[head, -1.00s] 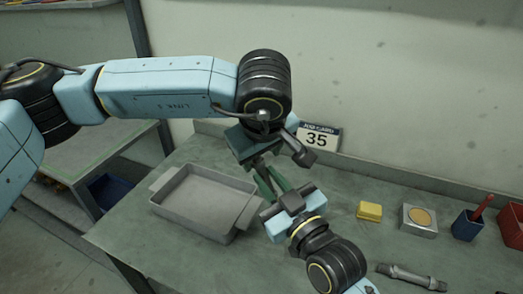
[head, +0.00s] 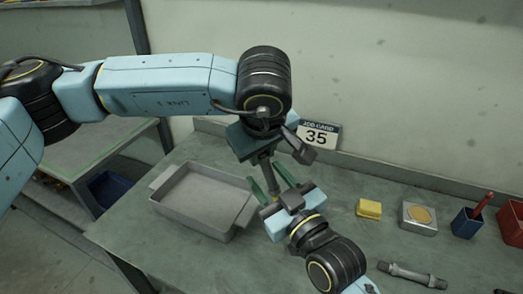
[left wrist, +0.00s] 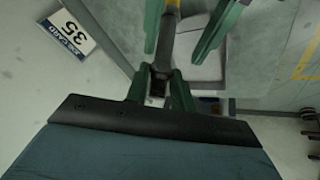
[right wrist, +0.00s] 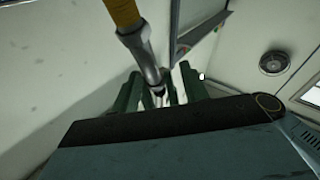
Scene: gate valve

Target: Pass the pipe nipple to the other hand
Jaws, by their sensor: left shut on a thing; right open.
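The pipe nipple (head: 269,174) is a grey metal tube, held between my two grippers above the bench. In the right wrist view, that end reaches between the fingers (right wrist: 157,88).
A grey tray (head: 190,218) stands on the bench left of the grippers. A yellow block (head: 369,209), a box with a round tan top (head: 418,217), a blue cup (head: 466,224) and a red bin (head: 511,222) stand right. A grey rod (head: 411,275) lies in front. A job card (head: 318,135) stands behind.

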